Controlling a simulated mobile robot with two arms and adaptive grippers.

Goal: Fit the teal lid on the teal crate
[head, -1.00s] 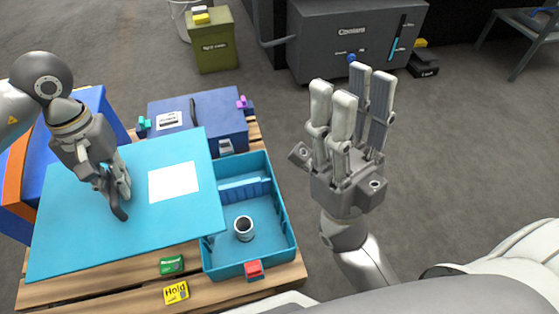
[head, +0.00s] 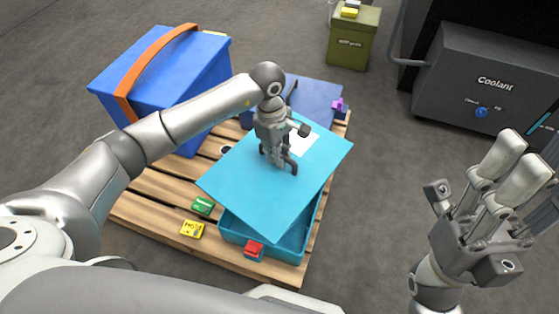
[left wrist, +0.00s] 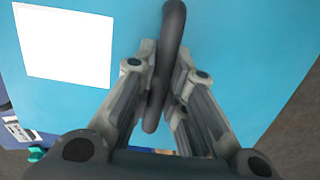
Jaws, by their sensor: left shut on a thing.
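The teal lid (head: 240,180) is a flat panel with a white label and a dark handle (left wrist: 170,50). My left gripper (head: 280,165) is shut on this handle, as the left wrist view also shows. The lid is over the teal crate (head: 262,242), turned relative to it and overhanging its left side. The crate's front and right walls show; the lid hides most of its inside. I cannot tell whether lid and crate touch. A red latch (head: 254,250) is on the crate's front. My right gripper (head: 527,182) is open and empty at the right, away from the crate.
The crate stands on a wooden pallet (head: 150,205). A blue box with an orange strap (head: 160,75) and a darker blue case (head: 315,95) stand behind. Green (head: 203,206) and yellow (head: 192,229) blocks lie left of the crate. An olive bin (head: 352,38) and a coolant unit (head: 490,85) stand farther back.

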